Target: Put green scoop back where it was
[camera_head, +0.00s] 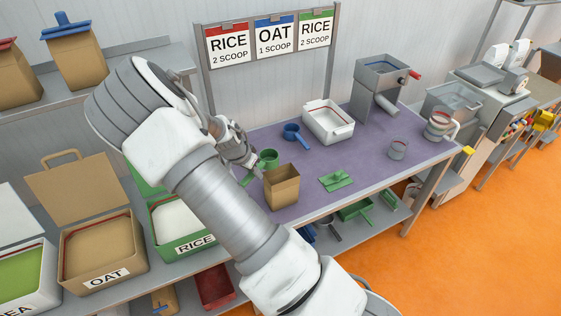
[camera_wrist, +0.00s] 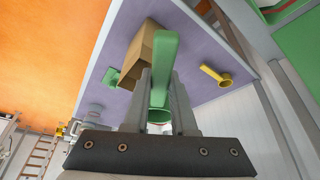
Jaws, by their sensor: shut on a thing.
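My gripper (camera_head: 254,163) is shut on the green scoop (camera_head: 268,158) above the purple-topped table (camera_head: 300,212). In the wrist view the scoop's long green handle (camera_wrist: 166,55) runs up between the fingers (camera_wrist: 160,90), and its cup (camera_wrist: 160,115) shows low between them. In the head view the scoop is beside an open brown paper bag (camera_head: 282,190), just behind and left of it. Whether the scoop touches the table, I cannot tell. A green bin labelled RICE (camera_head: 196,241), filled with white grains, is at the front left, partly hidden by my arm.
A blue scoop (camera_head: 292,132), a white tray (camera_head: 328,121) and a green clip-like piece (camera_head: 337,180) are on the table. A yellow scoop (camera_wrist: 214,75) shows in the wrist view. A brown OAT bin (camera_head: 103,245) stands left of the RICE bin. A dispenser (camera_head: 380,90) stands behind.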

